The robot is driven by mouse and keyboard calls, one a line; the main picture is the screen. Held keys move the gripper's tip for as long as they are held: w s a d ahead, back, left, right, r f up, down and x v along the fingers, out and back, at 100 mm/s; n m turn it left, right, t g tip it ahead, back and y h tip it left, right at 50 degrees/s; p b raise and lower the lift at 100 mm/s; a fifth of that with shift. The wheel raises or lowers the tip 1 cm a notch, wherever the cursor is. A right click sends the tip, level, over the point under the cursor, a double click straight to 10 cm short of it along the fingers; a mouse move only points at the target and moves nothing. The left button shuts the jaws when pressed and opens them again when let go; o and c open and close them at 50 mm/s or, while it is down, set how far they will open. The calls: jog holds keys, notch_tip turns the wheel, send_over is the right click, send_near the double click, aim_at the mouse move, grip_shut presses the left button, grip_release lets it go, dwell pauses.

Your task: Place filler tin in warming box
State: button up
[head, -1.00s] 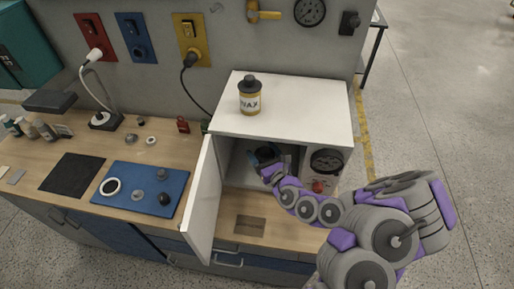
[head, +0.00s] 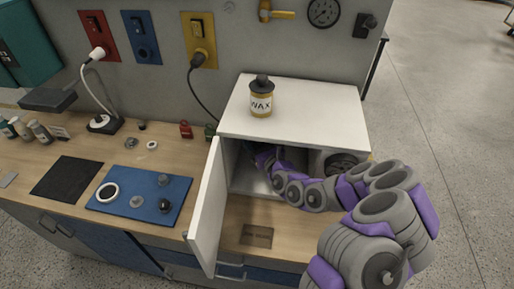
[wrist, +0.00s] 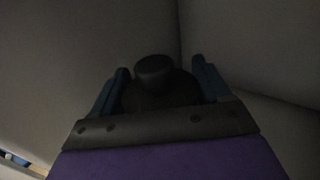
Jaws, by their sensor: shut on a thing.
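The warming box (head: 315,112) is white and stands on the bench with its door (head: 208,205) swung open at the left. My gripper (head: 258,155) is inside its opening, toward the left of the cavity. In the wrist view my gripper (wrist: 160,72) has its blue fingers on both sides of a dark tin (wrist: 155,92) with a round cap, which I take for the filler tin. It is shut on this tin, which looks upright. Deep shadow hides the tin's label and base. I cannot tell whether it touches the box floor.
A yellow-and-white WAX tin (head: 261,98) with a dark cap stands on the box top. A blue mat (head: 120,200) with small parts and a black mat (head: 67,179) lie on the bench at left. A cable hangs behind the box. The dial panel (head: 342,164) is beside the opening.

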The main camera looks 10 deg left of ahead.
jog(key=d+f, duration=0.1)
jog(key=d+f+b, duration=0.1)
jog(key=d+f, duration=0.1)
jog(key=shift+w, duration=0.3)
jog(key=shift+s, duration=0.1)
jog(key=shift+a, duration=0.35)
jog(key=o, duration=1.4)
jog(key=shift+a+f, duration=0.15)
jog(key=shift+a, duration=0.1)
jog(key=o, duration=0.3)
jog(key=shift+a, duration=0.3)
jog(key=shift+o, duration=0.5)
jog(key=shift+d, duration=0.5)
jog(key=shift+s+d, duration=0.15)
jog(key=shift+d, duration=0.1)
jog(key=p+v, duration=0.3)
jog(key=v, duration=0.7)
jog(key=shift+s+d+p, duration=0.15)
jog(key=shift+s+p, duration=0.5)
